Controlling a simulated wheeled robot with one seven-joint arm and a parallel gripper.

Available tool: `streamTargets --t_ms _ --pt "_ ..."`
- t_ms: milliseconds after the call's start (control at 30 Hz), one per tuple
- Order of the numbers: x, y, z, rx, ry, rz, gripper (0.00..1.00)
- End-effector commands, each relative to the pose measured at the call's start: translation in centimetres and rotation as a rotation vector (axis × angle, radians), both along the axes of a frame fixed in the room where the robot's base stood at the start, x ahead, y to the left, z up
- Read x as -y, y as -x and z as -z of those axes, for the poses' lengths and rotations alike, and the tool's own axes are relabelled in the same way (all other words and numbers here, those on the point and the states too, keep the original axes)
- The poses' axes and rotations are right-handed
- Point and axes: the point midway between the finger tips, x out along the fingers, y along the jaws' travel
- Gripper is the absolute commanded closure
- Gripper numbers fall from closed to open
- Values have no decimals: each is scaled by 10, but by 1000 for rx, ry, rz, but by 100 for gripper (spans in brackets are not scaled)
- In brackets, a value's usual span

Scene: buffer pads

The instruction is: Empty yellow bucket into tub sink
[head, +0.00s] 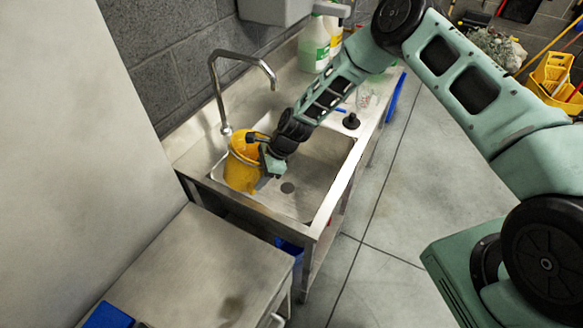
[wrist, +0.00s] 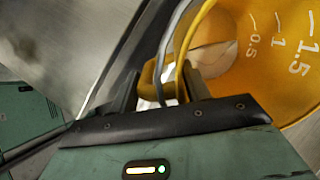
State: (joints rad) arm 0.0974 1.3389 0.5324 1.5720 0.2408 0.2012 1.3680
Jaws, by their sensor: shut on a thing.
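The yellow bucket (head: 240,174) is at the left side of the tub sink's basin (head: 312,178), near the faucet. My gripper (head: 268,172) reaches into the sink and is shut at the bucket's right side. In the wrist view the bucket (wrist: 285,75) fills the upper right, with white marks 0.5, 1 and 1.5. There the fingers of my gripper (wrist: 160,92) are close around a yellow part of it, and a grey, wire-like handle passes beside them. I cannot tell whether the bucket touches the basin floor or what is in it.
A curved metal faucet (head: 222,85) stands at the sink's back left. Bottles (head: 315,45) and a black plunger-like item (head: 351,121) stand on the right counter. A steel cabinet (head: 205,265) is in front. A yellow mop bucket (head: 553,80) is far right; the floor between is clear.

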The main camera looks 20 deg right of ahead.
Motion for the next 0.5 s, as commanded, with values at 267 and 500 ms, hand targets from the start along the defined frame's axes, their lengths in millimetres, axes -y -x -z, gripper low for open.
streamTargets --t_ms 267,500 --pt "-13 0 -15 8 115 -6 100" --pt "-21 1 -14 12 208 -6 100"
